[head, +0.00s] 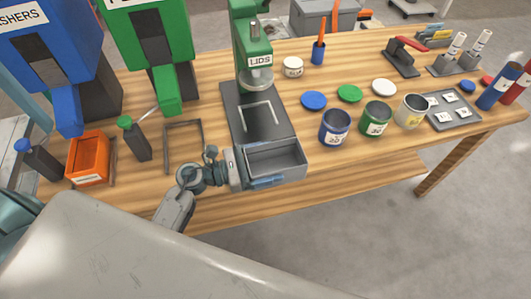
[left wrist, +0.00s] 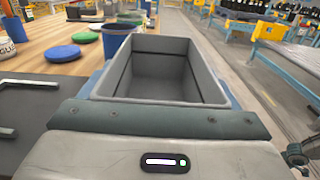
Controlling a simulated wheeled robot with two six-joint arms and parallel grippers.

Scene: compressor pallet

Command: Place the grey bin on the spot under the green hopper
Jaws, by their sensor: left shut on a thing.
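The grey bin (head: 288,171) is an open, empty rectangular tub at the table's front edge. My left gripper (head: 254,170) is shut on it, with blue fingers along its sides. In the left wrist view the bin (left wrist: 165,88) extends ahead of the gripper (left wrist: 160,112), and its inside is bare. The green hopper (head: 150,35) stands at the back left, its spout pointing down. Below and in front of the spout, a dark, thin three-sided frame (head: 184,124) marks an empty spot on the wood, left of the bin. My right gripper is not in view.
A dark bottle with a green cap (head: 135,140) stands just left of the empty frame. An orange bin (head: 88,160) sits under the blue hopper (head: 45,45). The green lids press (head: 255,110) is behind the grey bin. Several cans stand to the right.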

